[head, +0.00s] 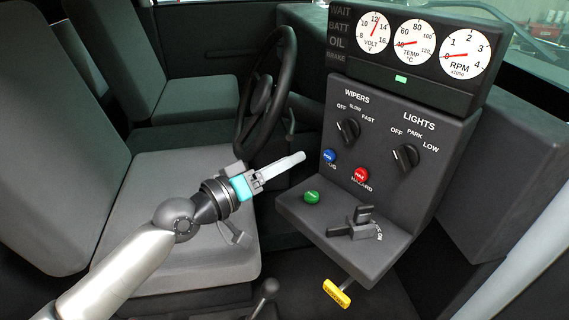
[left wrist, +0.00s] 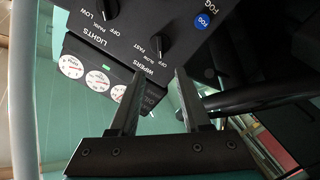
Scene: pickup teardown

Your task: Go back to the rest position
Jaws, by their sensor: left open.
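My left gripper (head: 279,171) reaches in from the lower left in the head view, in front of the grey seat and to the left of the dark control panel (head: 385,190). It touches nothing that I can see. In the left wrist view its two fingers (left wrist: 157,105) stand apart with nothing between them, and the panel shows beyond them upside down. My right gripper is in neither view.
The panel carries a wipers knob (head: 348,131), a lights knob (head: 405,157), a blue button (head: 329,156), a red button (head: 361,175), a green button (head: 311,197) and a key-like lever (head: 362,214). A yellow handle (head: 337,293) hangs below. The steering wheel (head: 286,75) stands behind the gripper.

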